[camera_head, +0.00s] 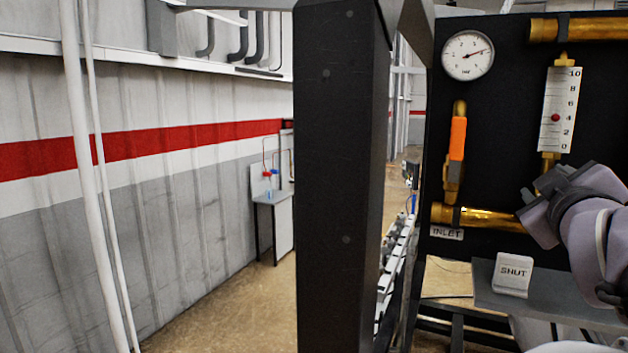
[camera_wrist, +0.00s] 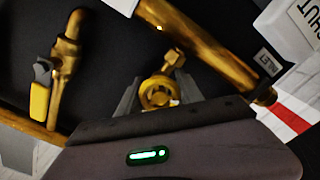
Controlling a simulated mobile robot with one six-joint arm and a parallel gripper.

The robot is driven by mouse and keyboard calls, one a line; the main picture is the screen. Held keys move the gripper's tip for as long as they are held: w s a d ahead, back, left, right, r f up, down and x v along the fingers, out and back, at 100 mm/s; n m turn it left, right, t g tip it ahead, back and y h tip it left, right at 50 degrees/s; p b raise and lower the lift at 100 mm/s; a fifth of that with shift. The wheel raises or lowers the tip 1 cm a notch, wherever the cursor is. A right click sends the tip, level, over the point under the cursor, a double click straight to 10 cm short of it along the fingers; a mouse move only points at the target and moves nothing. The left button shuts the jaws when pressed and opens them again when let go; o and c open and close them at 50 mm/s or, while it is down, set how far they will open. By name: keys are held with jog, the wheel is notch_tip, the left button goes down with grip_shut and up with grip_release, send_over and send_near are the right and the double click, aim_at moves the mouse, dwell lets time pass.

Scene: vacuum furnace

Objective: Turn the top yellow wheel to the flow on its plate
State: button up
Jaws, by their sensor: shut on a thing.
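The top yellow wheel (camera_wrist: 158,93) shows in the wrist view, on a short brass stem against the black panel. My gripper (camera_wrist: 157,97) is shut on it, with one grey finger on each side. In the head view my gripper (camera_head: 543,203) is at the panel just below the flow tube, and it hides the wheel. The flow tube's white scale (camera_head: 558,105) runs from 0 to 10, and its red float (camera_head: 556,118) sits at about 4. I cannot make out a plate with a flow on it.
An orange-handled valve (camera_head: 457,140) stands upright above the brass inlet pipe (camera_head: 480,216). A round gauge (camera_head: 468,55) is at upper left of the panel. A "SHUT" sign (camera_head: 512,275) stands on the grey shelf (camera_head: 560,308). A dark post (camera_head: 338,180) stands left of the panel.

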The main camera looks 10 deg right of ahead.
jog(key=n+b, duration=0.2)
jog(key=n, duration=1.2)
dwell(0.5)
jog(key=o, duration=1.4)
